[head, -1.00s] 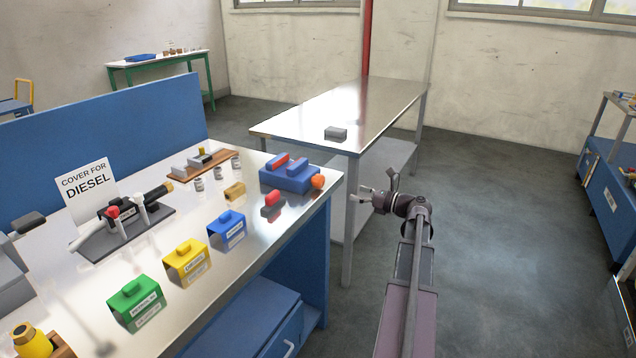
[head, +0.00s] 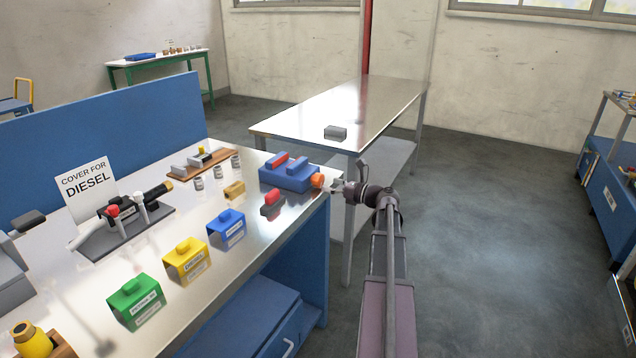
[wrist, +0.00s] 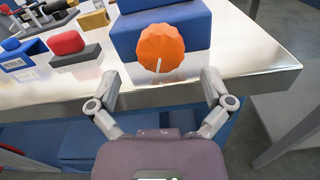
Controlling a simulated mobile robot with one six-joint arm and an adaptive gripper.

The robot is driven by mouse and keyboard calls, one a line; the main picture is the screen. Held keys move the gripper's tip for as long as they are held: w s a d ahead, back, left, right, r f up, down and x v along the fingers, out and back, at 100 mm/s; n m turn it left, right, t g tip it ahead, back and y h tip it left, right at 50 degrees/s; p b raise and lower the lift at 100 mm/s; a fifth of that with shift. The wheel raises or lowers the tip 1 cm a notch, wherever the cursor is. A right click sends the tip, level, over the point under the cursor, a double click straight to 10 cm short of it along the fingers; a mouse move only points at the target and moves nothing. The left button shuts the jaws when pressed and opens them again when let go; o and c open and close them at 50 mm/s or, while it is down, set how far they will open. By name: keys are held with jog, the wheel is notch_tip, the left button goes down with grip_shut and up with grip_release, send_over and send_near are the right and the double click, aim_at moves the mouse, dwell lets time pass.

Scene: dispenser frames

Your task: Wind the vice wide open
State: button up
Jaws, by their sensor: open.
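The vice (head: 290,176) is a blue block with a red jaw piece and a blue jaw piece on top, at the right end of the blue bench. Its orange faceted knob (head: 317,181) faces the bench's right edge; in the wrist view the knob (wrist: 160,48) has a white mark pointing down. My gripper (head: 338,186) is just right of the knob in the head view. In the wrist view my gripper (wrist: 160,90) is open, its two fingers spread either side of and short of the knob, with nothing between them.
A red-topped grey block (head: 271,204) lies on the bench near the vice. Blue (head: 227,229), yellow (head: 186,262) and green (head: 136,303) labelled covers stand along the front.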

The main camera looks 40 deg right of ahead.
aim_at(321, 182)
jog(key=shift+x, duration=2.2)
jog(key=c, duration=1.1)
